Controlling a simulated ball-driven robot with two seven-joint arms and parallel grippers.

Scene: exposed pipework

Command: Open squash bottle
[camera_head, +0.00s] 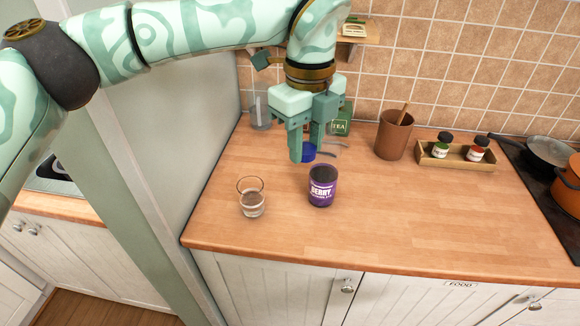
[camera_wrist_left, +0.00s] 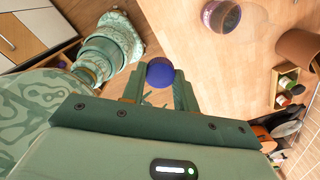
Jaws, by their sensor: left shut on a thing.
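The squash bottle (camera_head: 322,187) is a short purple container with a "BERRY" label. It stands upright on the counter in the head view, and its top looks dark and uncapped. My left gripper (camera_head: 308,151) is shut on a round blue cap (camera_head: 309,153), up and slightly left of the bottle in the picture and apart from it. The wrist view shows the same cap (camera_wrist_left: 160,72) between the fingertips of my left gripper (camera_wrist_left: 159,80). My right gripper is in neither view.
A glass (camera_head: 251,198) stands left of the bottle. A brown pot (camera_head: 393,136), a wooden spice tray (camera_head: 457,164) and a green tea tin (camera_head: 341,120) are farther back. The hob with an orange pot (camera_head: 569,190) is right. The counter (camera_head: 400,220) right of the bottle is clear.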

